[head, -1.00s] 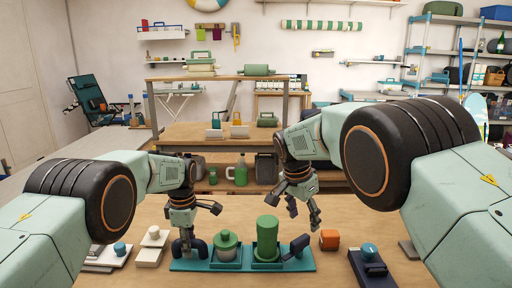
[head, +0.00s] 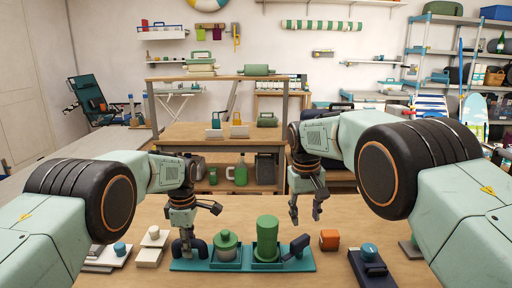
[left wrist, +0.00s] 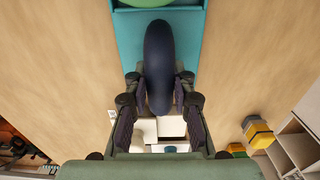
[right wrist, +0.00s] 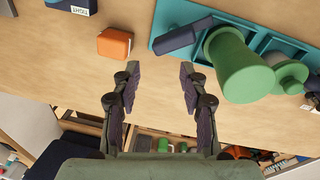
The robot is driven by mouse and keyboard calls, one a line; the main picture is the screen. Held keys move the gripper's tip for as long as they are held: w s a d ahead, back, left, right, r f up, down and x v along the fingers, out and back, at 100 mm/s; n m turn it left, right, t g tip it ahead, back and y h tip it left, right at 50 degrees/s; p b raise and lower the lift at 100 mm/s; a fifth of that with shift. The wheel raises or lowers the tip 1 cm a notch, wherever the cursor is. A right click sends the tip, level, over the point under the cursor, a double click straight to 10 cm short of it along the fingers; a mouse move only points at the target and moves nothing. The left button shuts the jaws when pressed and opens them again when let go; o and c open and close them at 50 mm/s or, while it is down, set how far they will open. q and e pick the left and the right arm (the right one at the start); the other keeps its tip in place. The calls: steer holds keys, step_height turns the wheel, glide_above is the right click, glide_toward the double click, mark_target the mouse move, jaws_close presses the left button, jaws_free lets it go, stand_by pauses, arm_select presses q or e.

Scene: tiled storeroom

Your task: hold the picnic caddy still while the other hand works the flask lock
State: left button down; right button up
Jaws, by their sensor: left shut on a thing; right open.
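The picnic caddy is a teal tray (head: 190,265) on the wooden table, with a dark blue arched handle at its left end. The handle (left wrist: 158,65) sits between the fingers of my left gripper (head: 186,243), which is shut on it. A green flask (head: 266,240) stands upright in the caddy's right compartment. Right of it a dark tilted lever (head: 297,246), seemingly the flask lock, also shows in the right wrist view (right wrist: 182,37). My right gripper (head: 306,216) is open and empty, above and behind the caddy's right end, apart from the lever.
A green-lidded jar (head: 226,247) sits in the caddy's left compartment. An orange block (head: 329,240) and a dark box with a blue knob (head: 371,268) lie to the right. White blocks (head: 152,248) stand to the left. Bare table separates the caddy from the orange block.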

mark_target(300, 238)
steer(key=n, duration=0.6)
steer(key=shift+a+r, duration=0.1)
steer(key=shift+r, duration=0.25)
steer(key=n, duration=0.4)
steer(key=r+n, duration=0.1)
steer(key=n, duration=0.1)
steer(key=shift+s+a+y, duration=0.1)
steer(key=shift+y, duration=0.2)
steer(key=n, duration=0.6)
steer(key=shift+s+a+r+n+g, duration=0.2)
steer(key=shift+r+n+g, duration=0.1)
steer(key=n, duration=0.4)
steer(key=shift+s, duration=0.25)
steer(key=shift+n, duration=0.3)
steer(key=shift+f, duration=4.8)
steer(key=shift+c, duration=0.5)
jaws_close()
